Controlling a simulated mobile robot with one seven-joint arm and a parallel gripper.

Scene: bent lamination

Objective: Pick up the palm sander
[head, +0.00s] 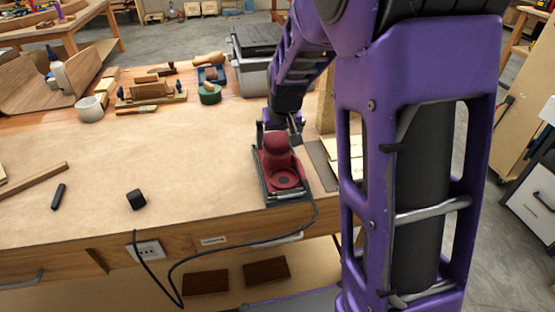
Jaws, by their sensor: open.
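The palm sander (277,160) is red with a rounded top and a dark base. It sits upright on a dark tray (297,196) near the front edge of the wooden workbench (190,150). A black cord runs from it over the bench edge towards a socket. My gripper (279,128) is directly behind and above the sander's top, pointing down. Its jaws are open. The view is small there, so I cannot tell whether the fingers touch the sander or stand around it.
My purple arm covers the right side. A small black block (136,199) and a dark pen-like piece (58,196) lie on the left. The middle of the bench is clear.

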